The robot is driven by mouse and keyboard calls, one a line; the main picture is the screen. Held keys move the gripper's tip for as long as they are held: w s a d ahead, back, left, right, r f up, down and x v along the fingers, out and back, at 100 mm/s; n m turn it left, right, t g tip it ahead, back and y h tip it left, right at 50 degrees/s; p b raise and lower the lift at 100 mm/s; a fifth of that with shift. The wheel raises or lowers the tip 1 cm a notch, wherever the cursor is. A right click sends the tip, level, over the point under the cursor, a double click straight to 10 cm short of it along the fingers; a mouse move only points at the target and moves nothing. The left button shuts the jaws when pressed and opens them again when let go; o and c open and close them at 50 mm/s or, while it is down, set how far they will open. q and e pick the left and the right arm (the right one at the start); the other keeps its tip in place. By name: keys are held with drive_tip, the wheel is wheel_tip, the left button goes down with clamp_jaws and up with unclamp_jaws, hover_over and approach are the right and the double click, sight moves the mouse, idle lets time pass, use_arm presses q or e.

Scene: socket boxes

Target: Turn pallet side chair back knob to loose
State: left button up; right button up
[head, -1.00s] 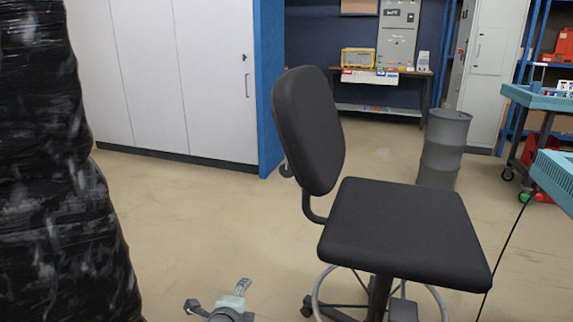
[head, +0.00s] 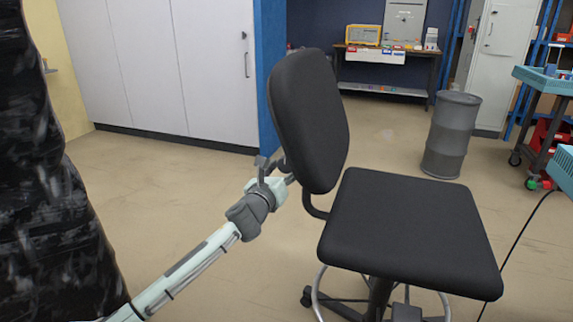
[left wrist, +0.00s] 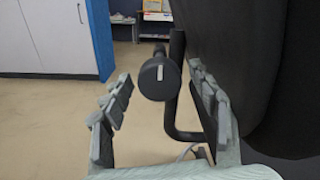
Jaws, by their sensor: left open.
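A black office chair (head: 409,223) stands in the middle of the head view, its backrest (head: 311,117) toward the left. The round black back knob (left wrist: 158,78), with a pale mark on its face, shows in the left wrist view in front of the chair's bent back bar (left wrist: 174,95). My left gripper (head: 270,170) is behind the backrest at the knob's height. In the left wrist view its open fingers (left wrist: 158,95) stand on either side of the knob, with gaps visible. The knob is hidden by the gripper in the head view. My right gripper is not in view.
A black-wrapped pallet stack (head: 45,190) stands at the left, close to my left arm. A grey barrel (head: 452,135) and a cart with a blue tray (head: 548,80) stand at the right. White cabinets (head: 160,70) line the back. Floor left of the chair is clear.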

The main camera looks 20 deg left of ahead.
use_arm(q)
drive_tip(key=shift+w, duration=0.5)
drive_tip(key=shift+c, duration=0.6)
drive_tip(key=c, duration=1.1)
drive_tip(key=shift+o, duration=0.2)
